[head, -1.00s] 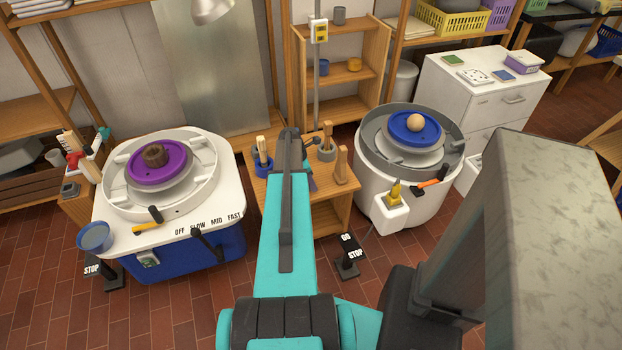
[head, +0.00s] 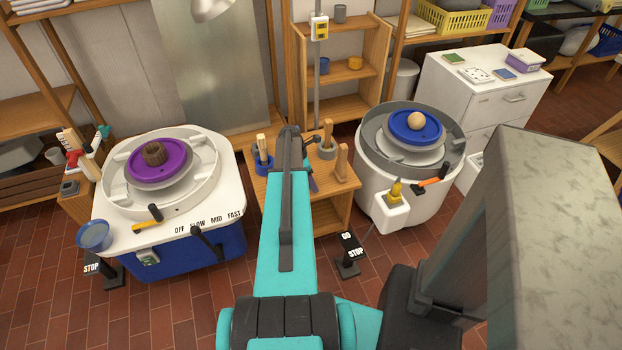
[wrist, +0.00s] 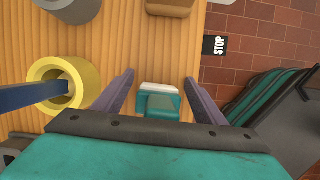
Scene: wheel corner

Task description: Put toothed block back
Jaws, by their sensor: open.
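In the wrist view a small teal block (wrist: 160,104) with a pale edge stands on the wooden table top (wrist: 150,55). I cannot make out teeth on it, so I cannot tell for sure that it is the toothed block. My gripper (wrist: 157,80) is open, with one purple finger on each side of the block and a gap to each. In the head view my arm hides the block and most of the gripper; only a purple sliver shows beside the arm over the small wooden table (head: 330,212).
A yellow ring-shaped holder (wrist: 40,78) with a blue handle in it stands left of my gripper. A grey holder (wrist: 70,8) and a brown wooden piece (wrist: 172,6) stand beyond. Pottery wheels (head: 120,190) and (head: 375,165) flank the table. A STOP pedal (wrist: 214,45) is on the floor.

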